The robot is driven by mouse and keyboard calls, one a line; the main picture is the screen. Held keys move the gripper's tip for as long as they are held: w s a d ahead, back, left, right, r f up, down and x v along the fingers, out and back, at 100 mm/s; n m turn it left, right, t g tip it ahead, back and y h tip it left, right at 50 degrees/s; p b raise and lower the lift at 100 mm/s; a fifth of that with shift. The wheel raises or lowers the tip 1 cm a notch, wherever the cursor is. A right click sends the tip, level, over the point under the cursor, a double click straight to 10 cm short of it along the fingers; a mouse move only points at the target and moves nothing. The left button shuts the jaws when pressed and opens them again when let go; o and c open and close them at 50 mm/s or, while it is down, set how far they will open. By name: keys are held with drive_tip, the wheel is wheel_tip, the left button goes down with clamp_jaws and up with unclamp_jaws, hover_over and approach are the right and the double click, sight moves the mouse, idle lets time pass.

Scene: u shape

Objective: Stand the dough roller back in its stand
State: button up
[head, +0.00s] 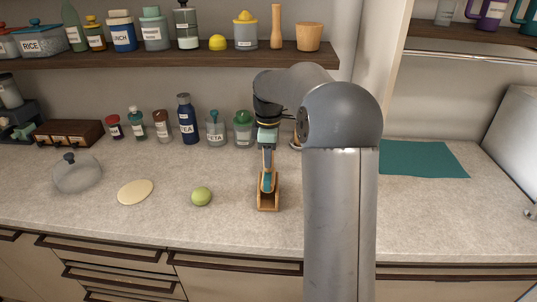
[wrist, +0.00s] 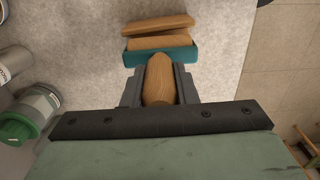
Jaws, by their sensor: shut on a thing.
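My gripper (head: 267,167) points down over the counter and is shut on a wooden, rounded piece, which I take to be the dough roller (wrist: 158,80). In the wrist view it lies between both fingers, with its rounded end showing. A wooden stand with a teal part (head: 268,204) is on the counter directly below my gripper. In the wrist view the stand's wooden pieces and teal band (wrist: 160,55) show just beyond the fingertips. The rest of the roller is hidden by the gripper. I cannot tell whether the roller touches the stand or is inside it.
A green ball-like fruit (head: 201,196) and a pale dough disc (head: 136,192) lie to the left, with a glass dome (head: 77,173) farther left. Several jars line the wall behind, including a green-lidded one (head: 242,128). A teal mat (head: 424,159) lies at right.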

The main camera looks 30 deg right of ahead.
drive_tip(key=shift+f, duration=0.3)
drive_tip(key=o, duration=0.9)
drive_tip(key=shift+r, duration=0.15)
wheel_tip(320, 180, up, 13)
drive_tip(key=s+a+f+m, duration=0.5)
drive_tip(key=s+a, duration=0.6)
drive_tip(key=s+a+f+m, duration=0.1)
drive_tip(key=s+f+m, duration=0.1)
drive_tip(key=s+f, duration=0.2)
drive_tip(key=s+a+f+m, duration=0.2)
drive_tip(key=s+f, duration=0.2)
drive_tip(key=s, duration=0.5)
drive_tip(key=s+a+f+m, duration=0.2)
drive_tip(key=s+f, duration=0.2)
drive_tip(key=s, duration=0.2)
drive_tip(key=shift+s+a+f+m+t, duration=0.1)
drive_tip(key=shift+s+a+m+t, duration=0.1)
drive_tip(key=shift+m+t, duration=0.15)
